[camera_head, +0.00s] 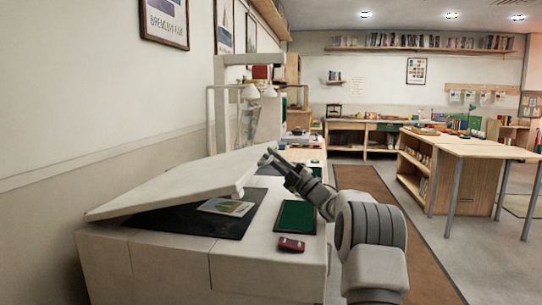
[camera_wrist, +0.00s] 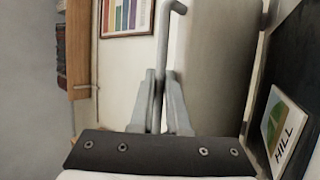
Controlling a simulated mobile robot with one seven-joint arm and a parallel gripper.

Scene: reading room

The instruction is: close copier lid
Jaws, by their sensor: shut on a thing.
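The copier (camera_head: 145,257) stands at the front left in the head view. Its pale lid (camera_head: 190,182) is partly raised, tilted above the dark glass (camera_head: 175,221). A picture card or booklet (camera_head: 228,207) lies on the glass; the wrist view shows it marked "HILL" (camera_wrist: 284,130). My gripper (camera_head: 268,157) is at the lid's raised right edge. In the wrist view, my gripper (camera_wrist: 160,78) is shut on a thin grey bar with a bent end, the lid handle (camera_wrist: 166,38). The lid (camera_wrist: 208,65) is just right of the fingers there.
A green panel (camera_head: 296,216) and a small dark red object (camera_head: 291,244) are on the copier top, right of the glass. A white frame with lamps (camera_head: 249,91) stands behind. Wooden tables (camera_head: 480,150) stand at right, with open floor along the brown runner (camera_head: 380,195).

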